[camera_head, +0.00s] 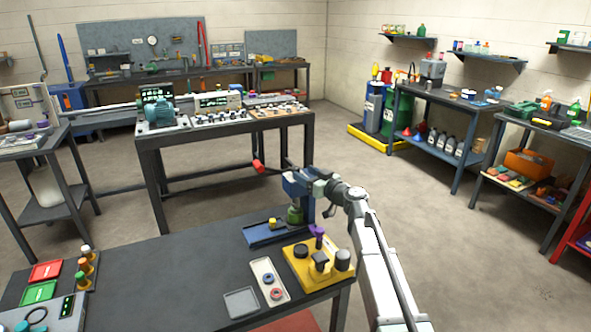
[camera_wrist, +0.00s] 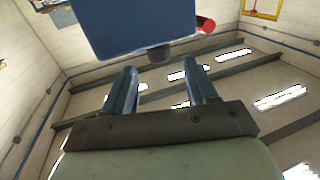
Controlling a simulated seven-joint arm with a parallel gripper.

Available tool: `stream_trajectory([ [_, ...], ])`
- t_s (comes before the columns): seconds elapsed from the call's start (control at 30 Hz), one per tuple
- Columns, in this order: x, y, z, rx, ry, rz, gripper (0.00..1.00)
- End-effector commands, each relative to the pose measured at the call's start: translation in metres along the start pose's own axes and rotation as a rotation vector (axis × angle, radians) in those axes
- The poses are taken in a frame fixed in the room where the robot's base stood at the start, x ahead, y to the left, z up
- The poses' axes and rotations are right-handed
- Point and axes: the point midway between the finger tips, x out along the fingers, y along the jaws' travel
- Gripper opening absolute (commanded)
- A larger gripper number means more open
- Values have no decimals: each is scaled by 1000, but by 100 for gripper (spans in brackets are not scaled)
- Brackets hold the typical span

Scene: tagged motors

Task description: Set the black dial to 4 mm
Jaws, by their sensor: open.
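A blue press with a red handle (camera_head: 258,165) stands at the far right part of the near table. Its blue head (camera_head: 297,183) also shows in the wrist view (camera_wrist: 135,22), with a short black round part (camera_wrist: 159,53) at its lower edge. I cannot tell whether this part is the black dial, and no scale or 4 mm mark is readable. My gripper (camera_wrist: 160,66) is open and empty. Its two fingers point toward the black part, which shows just beyond and between the fingertips. In the head view my wrist is right of the press head.
A yellow block (camera_head: 297,262) with black and purple pieces stands in front of the press. A pale tray with rings (camera_head: 269,281) and a grey square tray (camera_head: 241,302) lie left of it. The table's middle (camera_head: 165,270) is clear. A control box (camera_head: 65,308) sits lower left.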

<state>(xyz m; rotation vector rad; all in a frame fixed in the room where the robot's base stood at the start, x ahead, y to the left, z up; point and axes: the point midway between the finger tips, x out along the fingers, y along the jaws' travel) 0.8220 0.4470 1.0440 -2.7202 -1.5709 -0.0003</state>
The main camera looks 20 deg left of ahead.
Motion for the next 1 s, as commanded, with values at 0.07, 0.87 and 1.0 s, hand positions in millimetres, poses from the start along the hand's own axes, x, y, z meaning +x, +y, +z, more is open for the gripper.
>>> stream_trajectory([
  [0.07,17,2,0,0,0,0,57],
  [0.87,59,0,0,0,-1,1,54],
  [1.0,59,0,0,0,-1,1,41],
])
